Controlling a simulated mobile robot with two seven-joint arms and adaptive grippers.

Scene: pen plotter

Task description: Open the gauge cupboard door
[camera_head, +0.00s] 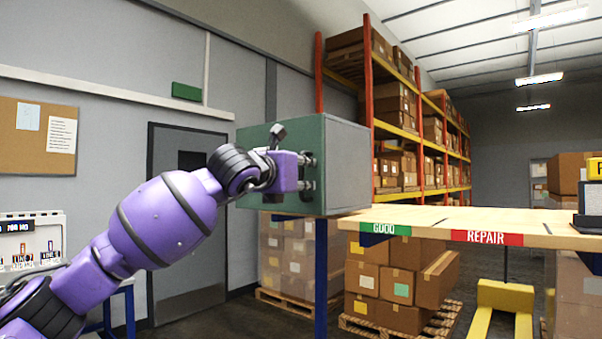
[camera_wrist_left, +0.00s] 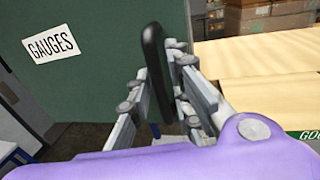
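The green gauge cupboard (camera_head: 345,165) stands at the left end of the workbench in the head view. Its door looks shut; I see no gap. In the left wrist view the green door (camera_wrist_left: 90,85) carries a white GAUGES label (camera_wrist_left: 51,45) and an upright, slightly tilted black handle (camera_wrist_left: 155,70). My left gripper (camera_head: 308,172) is at the door front near its right edge. In the wrist view its fingers (camera_wrist_left: 158,88) lie on both sides of the handle and appear closed on it. The handle is hidden in the head view. My right gripper is out of view.
The wooden workbench (camera_head: 410,218) extends right of the cupboard, with GOOD and REPAIR labels on its edge. Boxes on pallets (camera_head: 385,318) stand under it. A grey door (camera_head: 187,285) is in the wall behind my left arm. Floor left of the bench looks partly free.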

